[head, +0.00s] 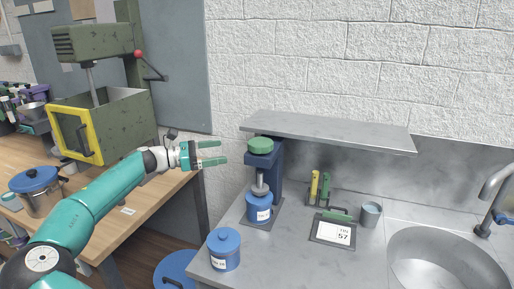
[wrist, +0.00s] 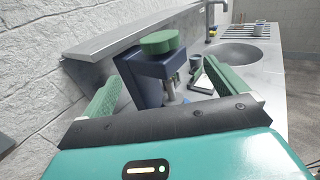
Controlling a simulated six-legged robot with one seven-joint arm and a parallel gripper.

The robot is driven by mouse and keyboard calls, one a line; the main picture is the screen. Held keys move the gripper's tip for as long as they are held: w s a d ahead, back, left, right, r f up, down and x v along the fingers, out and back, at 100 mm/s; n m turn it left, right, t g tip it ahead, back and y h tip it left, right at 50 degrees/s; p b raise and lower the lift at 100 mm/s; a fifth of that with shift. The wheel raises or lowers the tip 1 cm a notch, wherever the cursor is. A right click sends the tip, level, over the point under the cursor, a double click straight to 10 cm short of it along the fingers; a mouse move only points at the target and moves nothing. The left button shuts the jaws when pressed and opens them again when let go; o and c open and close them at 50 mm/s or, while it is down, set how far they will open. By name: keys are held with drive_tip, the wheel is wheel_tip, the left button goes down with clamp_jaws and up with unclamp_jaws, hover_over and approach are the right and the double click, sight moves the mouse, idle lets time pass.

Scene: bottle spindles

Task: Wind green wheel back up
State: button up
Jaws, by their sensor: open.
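The green wheel (head: 260,146) is a lobed knob on top of a dark blue spindle stand (head: 276,165) on the metal counter. It also shows in the wrist view (wrist: 160,42), ahead of and between my fingers. A grey plunger (head: 260,189) hangs below it and meets the top of a blue bottle (head: 260,208), or nearly so. My gripper (head: 212,152) is open and empty, left of the wheel at about its height, with a gap between. In the wrist view, the two green fingers (wrist: 168,95) are spread wide.
A grey shelf (head: 330,132) runs along the wall just behind the wheel. A blue-lidded jar (head: 224,250) stands at the counter's front left. A green press (head: 100,110) stands left.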

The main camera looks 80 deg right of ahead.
sight(257, 147)
drive_tip(key=x, duration=1.3)
drive_tip(key=shift+s+d, duration=0.1)
drive_tip(key=shift+s, duration=0.05)
drive_tip(key=c, duration=1)
